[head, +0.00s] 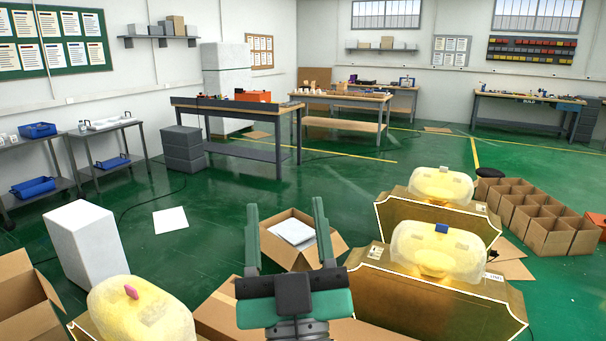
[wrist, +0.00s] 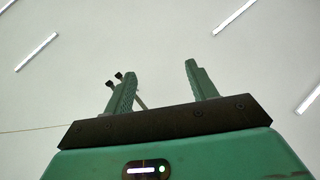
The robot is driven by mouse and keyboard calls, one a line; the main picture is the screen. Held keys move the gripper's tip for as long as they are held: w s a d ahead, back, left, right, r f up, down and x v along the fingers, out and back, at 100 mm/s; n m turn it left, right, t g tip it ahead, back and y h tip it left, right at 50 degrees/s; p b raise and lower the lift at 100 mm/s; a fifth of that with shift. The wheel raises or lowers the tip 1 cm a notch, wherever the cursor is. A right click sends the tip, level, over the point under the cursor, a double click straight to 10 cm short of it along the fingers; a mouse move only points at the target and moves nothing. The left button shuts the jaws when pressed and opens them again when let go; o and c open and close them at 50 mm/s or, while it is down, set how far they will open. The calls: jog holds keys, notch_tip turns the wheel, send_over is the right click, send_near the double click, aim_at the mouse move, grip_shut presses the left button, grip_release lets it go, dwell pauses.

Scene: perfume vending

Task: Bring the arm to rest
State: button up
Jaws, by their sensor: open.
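My gripper (head: 286,228) is at the bottom middle of the head view, with its two green fingers pointing up and spread apart. Nothing is between the fingers. In the wrist view my gripper (wrist: 158,85) is also open and empty, against a pale ceiling with light strips. The gripper touches nothing that I can see.
Yellow glowing rounded objects sit on brown boxes at right (head: 437,250), (head: 440,187) and lower left (head: 140,312). An open carton (head: 330,238) with white sheets stands behind my gripper. A white block (head: 88,250) stands at left.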

jog(key=s+d+r+m+h+p, duration=0.15)
jog(key=s+r, duration=0.25)
jog(key=s, duration=0.4)
jog(key=s+d+r+m+h+p, duration=0.1)
jog(key=s+r+h, duration=0.1)
jog(key=s+r, duration=0.35)
notch_tip(320, 180, up, 36)
jog(key=p, duration=3.7)
jog(key=shift+s+a+f+g, duration=0.2)
jog(key=shift+s+a+g, duration=0.1)
jog(key=shift+a+g, duration=0.15)
